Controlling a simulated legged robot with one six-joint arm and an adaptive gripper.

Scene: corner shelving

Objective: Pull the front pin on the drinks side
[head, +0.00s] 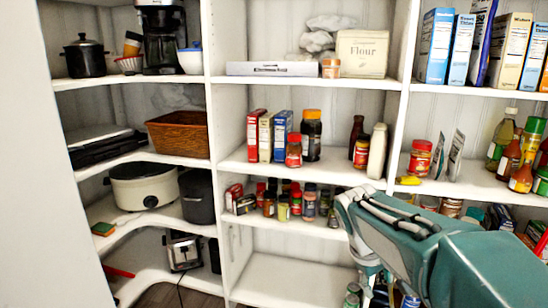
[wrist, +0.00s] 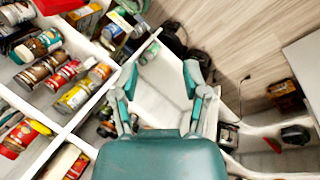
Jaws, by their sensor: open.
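My gripper (wrist: 160,82) is open and empty in the wrist view, its two teal-and-grey fingers spread over a pale shelf surface. In the head view my teal arm covers the lower right, and my fingertips cannot be made out clearly. I cannot make out any pin in either view. Sauce bottles (head: 522,158) stand on the right-hand shelf. Cans or jars (head: 353,295) show low down beside my arm, partly hidden by it. I cannot tell which part is the drinks side.
White corner shelves (head: 310,169) surround my arm, with dividers and edges close by. Small spice jars (head: 296,203) fill a middle shelf. A toaster (head: 183,250) and slow cooker (head: 145,186) stand at left. The lower centre shelf (head: 290,280) looks mostly bare.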

